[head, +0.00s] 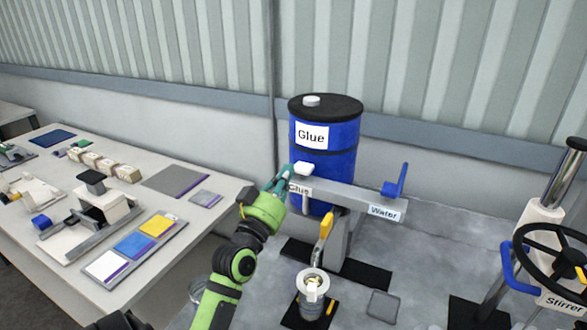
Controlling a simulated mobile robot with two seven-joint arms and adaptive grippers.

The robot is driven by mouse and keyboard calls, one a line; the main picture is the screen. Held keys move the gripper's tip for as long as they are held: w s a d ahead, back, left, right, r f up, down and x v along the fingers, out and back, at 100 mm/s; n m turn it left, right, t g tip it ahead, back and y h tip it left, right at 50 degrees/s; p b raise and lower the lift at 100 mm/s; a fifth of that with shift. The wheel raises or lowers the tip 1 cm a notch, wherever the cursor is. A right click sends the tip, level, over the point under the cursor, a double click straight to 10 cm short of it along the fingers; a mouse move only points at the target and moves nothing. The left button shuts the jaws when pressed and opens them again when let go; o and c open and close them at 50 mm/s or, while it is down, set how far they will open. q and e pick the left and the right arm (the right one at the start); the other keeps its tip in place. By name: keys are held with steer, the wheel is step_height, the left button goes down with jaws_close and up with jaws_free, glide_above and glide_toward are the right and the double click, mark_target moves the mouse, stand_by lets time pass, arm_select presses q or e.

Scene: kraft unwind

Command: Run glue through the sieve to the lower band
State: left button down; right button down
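A blue drum (323,163) labelled Glue stands at the back with a black lid. A grey bar (340,194) in front of it carries Glue and Water labels. A white handle (304,168) sits at the Glue end, and a blue handle (396,184) at the Water end. A metal cup (312,302) with a white ring-shaped top (313,280) stands upright below the bar; I cannot make out its bands or a sieve mesh. My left gripper (284,180), with teal fingers, is beside the white handle; contact and finger opening are unclear. My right gripper is out of view.
A yellow-handled piece (324,234) rises between the cup and the bar's post. A black stirrer wheel (552,256) stands at the right. The left table (172,157) holds coloured cards and small fixtures. A grey square pad (384,306) lies right of the cup.

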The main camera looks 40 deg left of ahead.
arm_select(q)
steer(key=b+v, duration=0.1)
steer(key=v, duration=0.3)
steer(key=shift+w, duration=0.1)
stand_by(0.6)
steer(key=shift+f, duration=0.1)
